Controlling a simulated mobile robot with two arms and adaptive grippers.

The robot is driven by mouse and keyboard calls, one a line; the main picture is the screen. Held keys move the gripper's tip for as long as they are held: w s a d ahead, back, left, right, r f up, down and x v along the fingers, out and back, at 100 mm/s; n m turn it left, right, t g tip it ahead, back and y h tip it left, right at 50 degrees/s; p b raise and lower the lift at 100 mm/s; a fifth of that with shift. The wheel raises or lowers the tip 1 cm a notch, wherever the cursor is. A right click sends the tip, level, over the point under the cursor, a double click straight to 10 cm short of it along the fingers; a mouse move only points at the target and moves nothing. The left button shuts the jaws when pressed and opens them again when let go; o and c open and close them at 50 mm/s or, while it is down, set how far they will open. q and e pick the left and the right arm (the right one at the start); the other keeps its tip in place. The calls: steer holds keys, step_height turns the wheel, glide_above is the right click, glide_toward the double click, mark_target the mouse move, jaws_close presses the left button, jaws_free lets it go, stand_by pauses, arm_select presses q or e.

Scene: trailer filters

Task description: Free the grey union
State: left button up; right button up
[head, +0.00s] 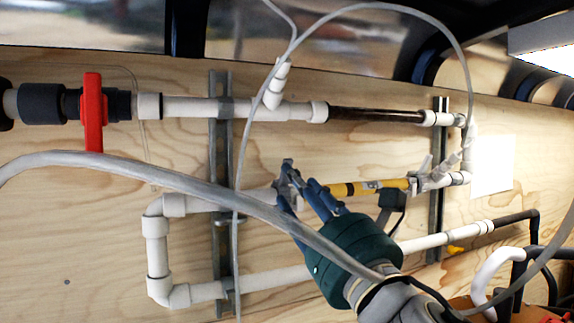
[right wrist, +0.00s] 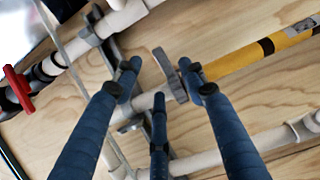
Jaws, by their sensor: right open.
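The grey union (head: 287,172) is a winged grey fitting on the middle white pipe, at the left end of the yellow filter (head: 368,187). In the right wrist view the union (right wrist: 172,79) stands across the pipe, beside the yellow filter (right wrist: 262,54). My right gripper (head: 306,191) is at the union, coming from the lower right. Its blue fingers (right wrist: 160,80) are spread open around the union and pipe, with the union near the right finger. I cannot tell whether any finger touches it. My left gripper is not in view.
A clear hose (head: 130,171) crosses in front of the pipes, close to my right gripper. A red valve handle (head: 93,112) is at upper left. Metal struts (head: 219,150) hold white pipes on the plywood wall (head: 70,240). A lower pipe (head: 440,242) runs below the filter.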

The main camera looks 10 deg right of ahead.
steer(key=p+x, duration=0.2)
steer(key=x, duration=0.3)
jaws_close()
